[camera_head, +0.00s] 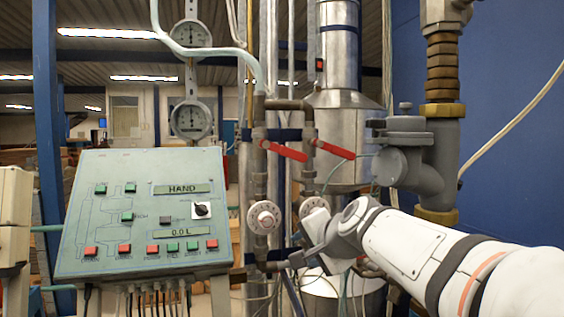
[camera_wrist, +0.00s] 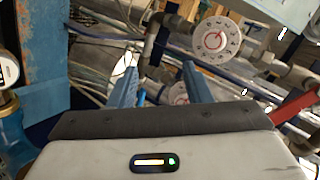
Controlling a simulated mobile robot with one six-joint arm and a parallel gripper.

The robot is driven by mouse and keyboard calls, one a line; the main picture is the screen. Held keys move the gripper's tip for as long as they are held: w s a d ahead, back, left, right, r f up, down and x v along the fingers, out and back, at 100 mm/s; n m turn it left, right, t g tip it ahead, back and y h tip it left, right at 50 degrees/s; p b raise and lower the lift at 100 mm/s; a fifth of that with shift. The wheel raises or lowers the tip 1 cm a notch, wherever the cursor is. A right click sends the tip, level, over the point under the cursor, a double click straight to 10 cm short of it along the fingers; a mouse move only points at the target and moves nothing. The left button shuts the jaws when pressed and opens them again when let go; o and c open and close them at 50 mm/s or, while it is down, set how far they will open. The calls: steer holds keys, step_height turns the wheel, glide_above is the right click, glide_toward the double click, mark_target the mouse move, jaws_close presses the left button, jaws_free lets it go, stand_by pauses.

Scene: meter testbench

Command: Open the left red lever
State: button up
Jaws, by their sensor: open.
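Two red levers sit side by side on vertical pipes in the head view, both sloping down to the right. The left red lever (camera_head: 285,151) is on the left pipe and the right red lever (camera_head: 334,149) on the right pipe. My gripper (camera_head: 297,258) is below both levers, near the lower pipework and away from them. In the wrist view its two blue fingers (camera_wrist: 160,78) are spread apart with nothing held between them. Part of a red lever (camera_wrist: 296,107) shows at the right edge there; I cannot tell which one.
White dials (camera_head: 264,217) sit on the pipes below the levers; one dial (camera_wrist: 217,40) shows large in the wrist view. A green control panel (camera_head: 140,213) stands at left. A grey meter fitting (camera_head: 404,160) and thick pipe stand at right, close above my arm.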

mark_target(295, 155)
steer(key=w+r+m+t+b, duration=0.1)
steer(key=w+r+m+t, duration=0.7)
steer(key=r, duration=1)
steer(key=shift+m+g, duration=0.6)
steer(key=shift+g, duration=0.2)
steer(key=x, duration=0.3)
steer(key=p+x, duration=0.1)
steer(key=x, duration=0.3)
steer(key=d+p+x, duration=0.1)
steer(key=x, duration=0.2)
steer(key=shift+w+d+f, duration=0.1)
steer(key=shift+w+f, duration=0.1)
steer(key=shift+w, duration=0.1)
steer(key=shift+c, duration=0.3)
jaws_close()
